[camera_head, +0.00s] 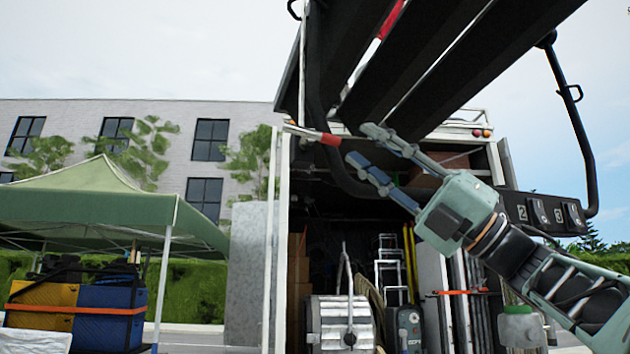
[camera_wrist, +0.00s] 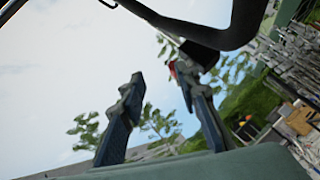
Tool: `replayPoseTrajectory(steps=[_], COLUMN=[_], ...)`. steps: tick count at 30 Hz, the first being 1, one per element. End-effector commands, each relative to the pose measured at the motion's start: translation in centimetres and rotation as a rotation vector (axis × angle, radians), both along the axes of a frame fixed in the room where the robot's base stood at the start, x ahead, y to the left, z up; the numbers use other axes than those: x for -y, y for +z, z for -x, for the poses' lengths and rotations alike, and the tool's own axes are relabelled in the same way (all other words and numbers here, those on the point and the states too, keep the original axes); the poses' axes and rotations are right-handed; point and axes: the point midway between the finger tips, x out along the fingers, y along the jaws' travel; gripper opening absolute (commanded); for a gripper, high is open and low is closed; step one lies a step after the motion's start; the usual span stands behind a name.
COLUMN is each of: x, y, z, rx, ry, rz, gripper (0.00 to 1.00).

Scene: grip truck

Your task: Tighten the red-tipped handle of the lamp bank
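The lamp bank (camera_head: 420,70) hangs overhead as dark slats with a curved black tube frame. A thin silver handle with a red tip (camera_head: 329,139) sticks out at its lower left. My gripper (camera_head: 363,145) comes from the right with its two fingers spread, just right of the red tip. The fingers look apart from the handle in the head view; depth is hard to judge. In the wrist view, a small red patch (camera_wrist: 173,70) shows beside the right fingertip, partly hidden by it. The space between the fingers (camera_wrist: 160,82) looks empty.
The black tube (camera_wrist: 225,35) crosses close above my fingers. A numbered black panel (camera_head: 542,212) is near my wrist. The open truck (camera_head: 282,250) behind holds cases and a ladder. A green canopy (camera_head: 100,205) stands at left.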

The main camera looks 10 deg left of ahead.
Motion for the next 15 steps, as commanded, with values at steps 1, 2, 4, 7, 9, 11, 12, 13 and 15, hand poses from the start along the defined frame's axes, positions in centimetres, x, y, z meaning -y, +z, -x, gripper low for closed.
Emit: replayPoseTrajectory(steps=[1,2,4,7,9,11,12,13,15], x=[-0.7,-1.2,-1.8,-2.7,-3.4,-4.1,-4.7,-5.2,-6.3], y=[-1.0,-1.5,-2.4,-2.4,-1.9,-1.2,-0.7,-0.3,0.6], z=[0.5,0.8,1.3,1.7,1.8,1.8,1.9,2.0,2.0], rx=[0.016,0.023,0.037,0.045,0.047,0.046,0.046,0.045,0.047], ry=[0.020,0.031,0.051,0.065,0.067,0.066,0.067,0.068,0.068], rz=[0.045,0.067,0.103,0.123,0.125,0.124,0.124,0.123,0.122], gripper=[0.30,0.30,0.30,0.30,0.30,0.30,0.30,0.30,0.30])
